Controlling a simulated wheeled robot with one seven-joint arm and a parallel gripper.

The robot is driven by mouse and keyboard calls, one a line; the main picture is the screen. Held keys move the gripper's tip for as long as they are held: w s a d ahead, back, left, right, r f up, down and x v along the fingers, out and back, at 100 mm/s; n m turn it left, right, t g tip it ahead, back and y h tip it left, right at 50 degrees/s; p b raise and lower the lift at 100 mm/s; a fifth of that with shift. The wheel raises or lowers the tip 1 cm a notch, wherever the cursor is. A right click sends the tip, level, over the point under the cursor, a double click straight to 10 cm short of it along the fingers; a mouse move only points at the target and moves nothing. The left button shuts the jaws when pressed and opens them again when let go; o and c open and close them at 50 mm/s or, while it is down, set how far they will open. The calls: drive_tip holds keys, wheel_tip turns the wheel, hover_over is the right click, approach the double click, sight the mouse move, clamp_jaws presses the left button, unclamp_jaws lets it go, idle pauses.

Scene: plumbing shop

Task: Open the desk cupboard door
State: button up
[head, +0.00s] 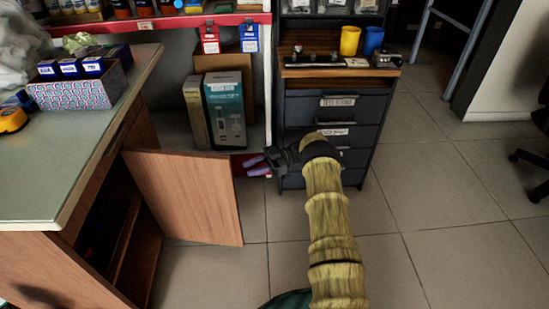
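The desk cupboard door (190,196) is a light brown wooden panel that stands swung out from the desk (95,205) at the left. The dark inside of the cupboard (105,225) shows behind it, with a wooden shelf edge. My gripper (251,167) is to the right of the door's free edge, apart from it in the picture, with its fingers pointing left. A gap shows between the dark fingers, and I see nothing held. The door's handle is not visible from here.
A dark drawer cabinet (334,108) stands behind my arm, with yellow and blue cups on top. A shelf unit with boxes (225,108) stands behind the door. The tiled floor (450,220) is clear to the right. A chair (535,155) is at the far right.

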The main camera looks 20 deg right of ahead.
drive_tip(key=d, duration=0.8)
drive_tip(key=shift+w+d, duration=0.15)
drive_tip(key=shift+w, duration=0.2)
